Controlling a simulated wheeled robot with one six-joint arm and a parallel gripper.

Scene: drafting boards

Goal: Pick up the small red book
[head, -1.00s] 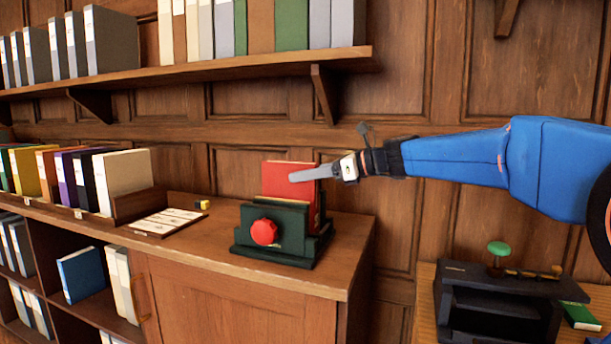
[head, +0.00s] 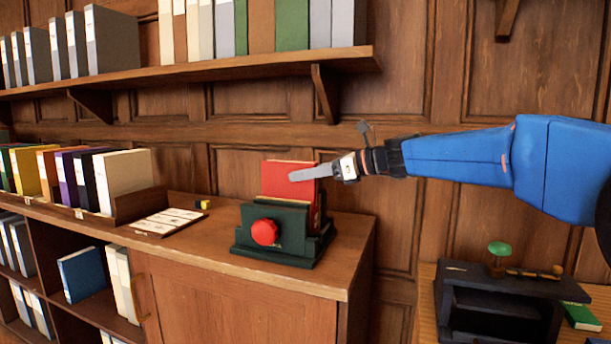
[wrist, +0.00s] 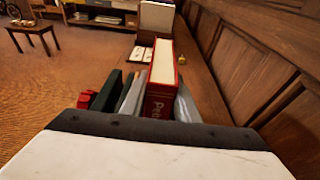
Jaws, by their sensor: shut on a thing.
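The small red book (head: 282,181) stands upright in a dark green press-like holder (head: 258,222) with a red knob (head: 264,232) on its front, on top of the wooden cabinet. My gripper (head: 303,174) reaches in from the right. One flat grey finger lies across the front of the book near its top right; the other finger is hidden behind the book. My gripper is shut on the book. In the wrist view the red book (wrist: 160,88) shows from its end, with pale page edges up and lettering on its spine. The gripper's near parts cover its lower end.
A card board (head: 166,221) and a small yellow-black item (head: 203,204) lie left of the holder. A row of books (head: 85,178) stands further left. A shelf (head: 200,72) runs above. A dark stand (head: 505,300) and green book (head: 581,316) are at lower right.

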